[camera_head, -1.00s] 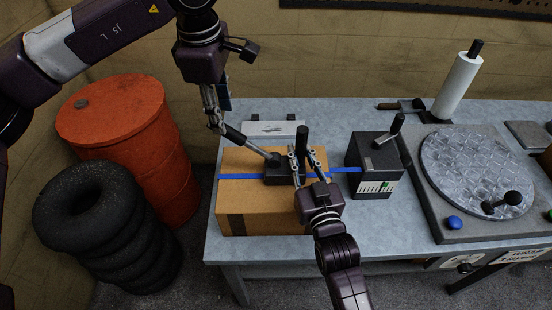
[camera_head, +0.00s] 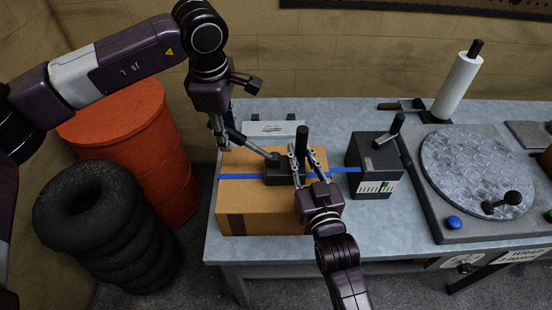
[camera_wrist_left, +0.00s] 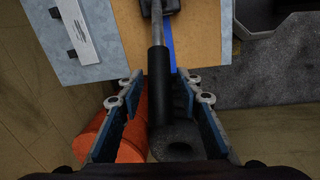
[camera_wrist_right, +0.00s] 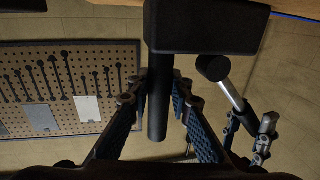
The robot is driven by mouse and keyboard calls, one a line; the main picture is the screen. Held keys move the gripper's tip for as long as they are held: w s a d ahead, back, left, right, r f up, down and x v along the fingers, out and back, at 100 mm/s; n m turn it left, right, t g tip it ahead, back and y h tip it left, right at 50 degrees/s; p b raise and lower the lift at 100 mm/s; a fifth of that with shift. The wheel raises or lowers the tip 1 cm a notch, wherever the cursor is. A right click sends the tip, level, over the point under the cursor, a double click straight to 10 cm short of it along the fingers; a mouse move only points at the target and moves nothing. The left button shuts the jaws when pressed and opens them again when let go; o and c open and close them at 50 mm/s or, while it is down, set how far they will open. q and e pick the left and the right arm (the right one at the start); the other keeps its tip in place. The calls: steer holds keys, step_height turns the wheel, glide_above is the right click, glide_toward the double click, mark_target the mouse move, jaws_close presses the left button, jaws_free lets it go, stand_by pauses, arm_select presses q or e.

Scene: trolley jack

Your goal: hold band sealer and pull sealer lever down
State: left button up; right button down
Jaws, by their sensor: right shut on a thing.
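The band sealer (camera_head: 279,174) is a dark block on top of a cardboard box (camera_head: 244,200), on a blue band (camera_head: 240,176). It has an upright black handle (camera_head: 302,138) and a lever that slants up to the left, with a black grip (camera_wrist_left: 158,86). My right gripper (camera_head: 301,165) is shut on the upright handle, which also shows between its fingers in the right wrist view (camera_wrist_right: 158,105). My left gripper (camera_head: 222,145) is open at the lever's grip. In the left wrist view the grip lies between its spread fingers, apart from both.
A black box with a lever (camera_head: 372,165) stands right of the cardboard box. Further right is a turntable (camera_head: 470,170) with a white roll (camera_head: 458,88) behind it. An orange drum (camera_head: 150,140) and stacked tyres (camera_head: 90,220) stand left of the table.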

arm_select(q)
jaws_close()
arm_select(e)
steer(key=shift+f, duration=0.1)
arm_select(q)
steer(key=shift+a+f+h, duration=0.5)
steer(key=shift+f, duration=0.1)
steer(key=shift+a+f+h, duration=0.45)
steer(key=shift+f+h, duration=0.45)
steer(key=shift+f, duration=0.1)
steer(key=shift+a+f+h, duration=0.45)
steer(key=shift+f+h, duration=0.45)
steer(key=shift+f, duration=0.15)
steer(key=shift+a+f+h, duration=0.45)
steer(key=shift+f+h, duration=0.45)
steer(key=shift+f, duration=0.1)
steer(key=shift+s, duration=0.1)
